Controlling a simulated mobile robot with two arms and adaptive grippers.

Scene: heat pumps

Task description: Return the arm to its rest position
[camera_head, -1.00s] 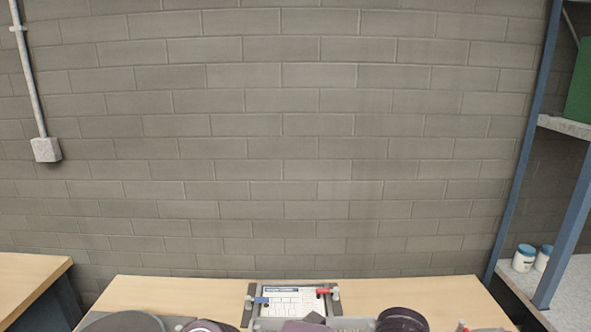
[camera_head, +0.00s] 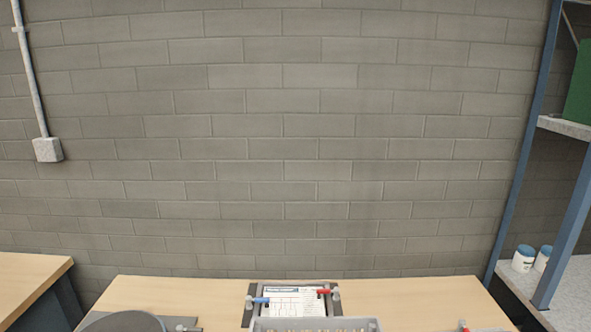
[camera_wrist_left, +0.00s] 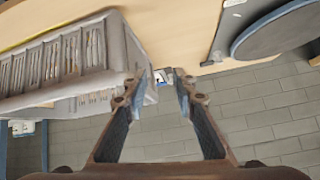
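My left gripper (camera_wrist_left: 157,98) shows only in the left wrist view. In the head view neither arm nor gripper shows. My right gripper is in no current view.
The wooden table (camera_head: 420,290) holds a grey plate with a printed sheet (camera_head: 295,300), blue and red handles (camera_head: 323,292), the grey crate's rim (camera_head: 315,323) and a round dark disc (camera_head: 122,322). A blue-framed shelf (camera_head: 565,235) with white jars (camera_head: 523,260) stands right.

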